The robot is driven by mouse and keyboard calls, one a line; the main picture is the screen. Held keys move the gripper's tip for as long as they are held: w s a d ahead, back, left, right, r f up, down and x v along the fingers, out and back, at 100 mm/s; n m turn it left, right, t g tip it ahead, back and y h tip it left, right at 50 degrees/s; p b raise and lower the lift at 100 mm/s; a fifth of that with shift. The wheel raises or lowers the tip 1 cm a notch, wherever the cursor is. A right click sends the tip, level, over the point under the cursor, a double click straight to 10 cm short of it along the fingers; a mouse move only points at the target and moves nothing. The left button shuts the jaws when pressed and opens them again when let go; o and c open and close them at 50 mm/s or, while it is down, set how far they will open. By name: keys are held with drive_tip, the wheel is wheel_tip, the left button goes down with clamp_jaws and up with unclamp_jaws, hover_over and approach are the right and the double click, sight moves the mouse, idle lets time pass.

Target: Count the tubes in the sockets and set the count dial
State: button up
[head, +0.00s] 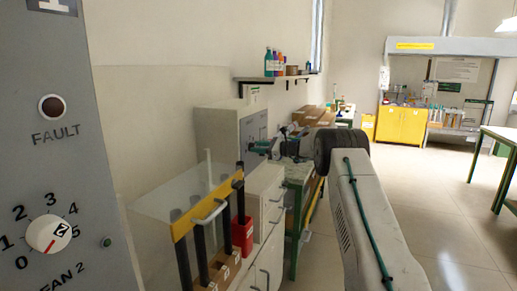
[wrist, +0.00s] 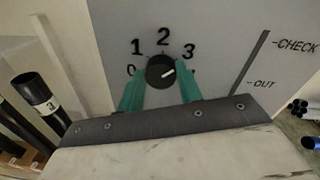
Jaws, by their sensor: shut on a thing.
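The count dial (wrist: 160,72) is a round black knob with a white pointer on a grey panel. The figures 0, 1, 2 and 3 show around it. Its pointer aims right and slightly up, below the 3; any figure there is hidden by my finger. My gripper (wrist: 160,92) has teal fingers shut on the knob from both sides. In the head view my gripper (head: 262,148) is small, at the face of the grey box (head: 225,128). A black tube (wrist: 35,92) marked 3 stands at left in the wrist view.
A slot marked CHECK and OUT (wrist: 256,65) is right of the dial. In the head view, a rack with a yellow rail (head: 207,207) and dark uprights stands near a red bin (head: 242,235). A grey panel with a FAN 2 knob (head: 48,233) is close at left.

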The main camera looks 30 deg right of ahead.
drive_tip(key=shift+f, duration=0.15)
idle(0.3)
drive_tip(key=o, duration=1)
drive_tip(key=shift+v, duration=3.95)
drive_tip(key=shift+s, duration=0.1)
